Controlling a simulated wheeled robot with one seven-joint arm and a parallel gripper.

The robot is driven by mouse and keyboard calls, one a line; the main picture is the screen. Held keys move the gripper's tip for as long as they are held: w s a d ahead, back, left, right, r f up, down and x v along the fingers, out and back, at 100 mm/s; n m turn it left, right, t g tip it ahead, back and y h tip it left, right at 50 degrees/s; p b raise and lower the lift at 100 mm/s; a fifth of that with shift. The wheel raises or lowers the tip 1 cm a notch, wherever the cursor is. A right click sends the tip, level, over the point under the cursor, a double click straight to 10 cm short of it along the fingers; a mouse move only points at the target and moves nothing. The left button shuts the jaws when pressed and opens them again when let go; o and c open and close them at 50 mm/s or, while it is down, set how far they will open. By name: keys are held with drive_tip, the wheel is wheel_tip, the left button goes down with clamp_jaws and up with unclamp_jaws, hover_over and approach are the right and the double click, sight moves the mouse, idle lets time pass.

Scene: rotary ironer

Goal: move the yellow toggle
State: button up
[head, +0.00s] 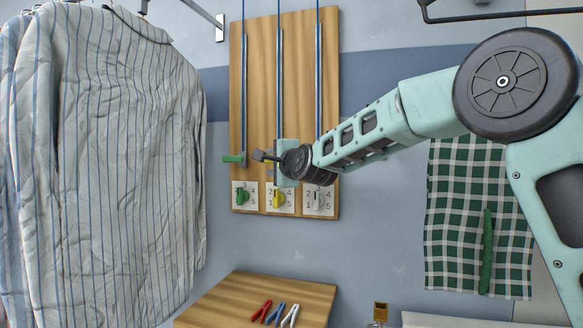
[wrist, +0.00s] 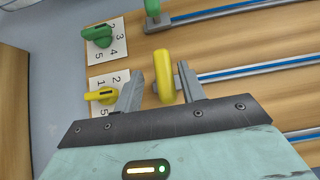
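On the wooden board, a yellow toggle-like handle (wrist: 166,75) sits at the end of the middle rail in the wrist view. My gripper (wrist: 160,82) is open, with one finger on each side of this handle. A gap shows on the left side; the right finger is close, and I cannot tell whether it touches. A separate yellow knob (wrist: 102,96) is on the numbered card left of the fingers. In the head view my gripper (head: 266,157) is in front of the middle rail and mostly hides the yellow handle; the yellow knob (head: 279,198) shows below.
A green handle (head: 234,159) and green knob (head: 242,196) are on the left, and a white knob (head: 318,200) is on the right. A striped shirt (head: 110,150) hangs at left. Clothespins (head: 275,312) lie on a wooden surface (head: 225,300). A checked cloth (head: 455,220) hangs at right.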

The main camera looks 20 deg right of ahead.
drive_tip(key=s+d+b, duration=0.1)
drive_tip(key=s+d, duration=0.1)
drive_tip(key=s, duration=1.2)
drive_tip(key=shift+f, duration=0.1)
drive_tip(key=s+a+f+n+g+y, duration=0.1)
drive_tip(key=s+a+f+n+g, duration=0.45)
drive_tip(key=s+f, duration=0.4)
drive_tip(key=s+a+f+n+g, duration=0.5)
drive_tip(key=s+a+f+n, duration=0.15)
drive_tip(key=f, duration=0.55)
drive_tip(key=s+d+f+n+g+h, duration=0.2)
drive_tip(key=s+f+n+g, duration=0.3)
drive_tip(key=s, duration=0.6)
drive_tip(key=s+d+f+n+g+h, duration=0.1)
drive_tip(key=s+d+f+n+g, duration=0.1)
drive_tip(key=s+f+n, duration=0.75)
wheel_tip(320, 180, up, 22)
drive_tip(key=s+m+p, duration=0.1)
drive_tip(key=m+p, duration=0.1)
drive_tip(key=p, duration=1.7)
drive_tip(key=shift+s+a+m, duration=0.15)
drive_tip(key=shift+s+m, duration=0.05)
drive_tip(key=shift+m, duration=0.15)
